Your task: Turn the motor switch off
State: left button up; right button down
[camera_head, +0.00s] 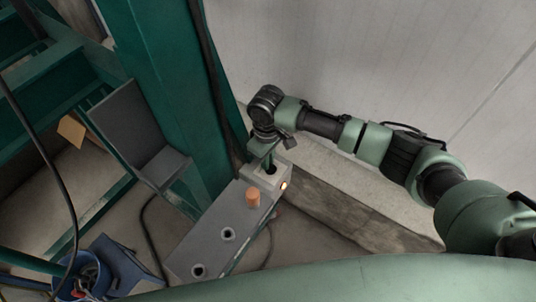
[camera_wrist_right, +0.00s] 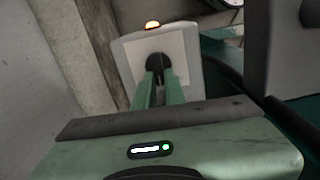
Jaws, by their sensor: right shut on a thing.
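The motor switch (camera_wrist_right: 153,66) is a dark round knob on a pale square plate of a grey switch box (camera_wrist_right: 187,60), seen in the right wrist view. A small orange lamp (camera_wrist_right: 152,25) glows on the box; it also glows in the head view (camera_head: 284,185). My right gripper (camera_wrist_right: 158,80) is shut on the knob, with its green fingers at either side of it. In the head view my right gripper (camera_head: 268,165) reaches down to the box at the far end of a grey panel. The fingers partly hide the knob. My left gripper is not in view.
The long grey panel (camera_head: 222,222) carries an orange cylindrical knob (camera_head: 253,197) and two dark round sockets. A green steel column (camera_head: 175,90) stands close to its left, and a pale wall (camera_head: 400,50) is behind. A blue bucket (camera_head: 82,275) stands at lower left.

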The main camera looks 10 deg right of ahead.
jog(key=n, duration=0.1)
jog(key=n+p, duration=0.1)
jog(key=n, duration=0.1)
jog(key=shift+s+a+r+n, duration=0.1)
jog(key=shift+a+r+n, duration=0.1)
jog(key=shift+n, duration=0.1)
jog(key=shift+s+f+n+p, duration=0.15)
jog(key=shift+n+p, duration=0.6)
jog(key=shift+n, duration=1.15)
jog(key=c, duration=1.5)
grip_release()
jog(key=shift+s, duration=0.1)
notch_tip(320, 180, up, 8)
jog(key=shift+f+b, duration=0.1)
jog(key=shift+b, duration=0.8)
jog(key=shift+s, duration=0.1)
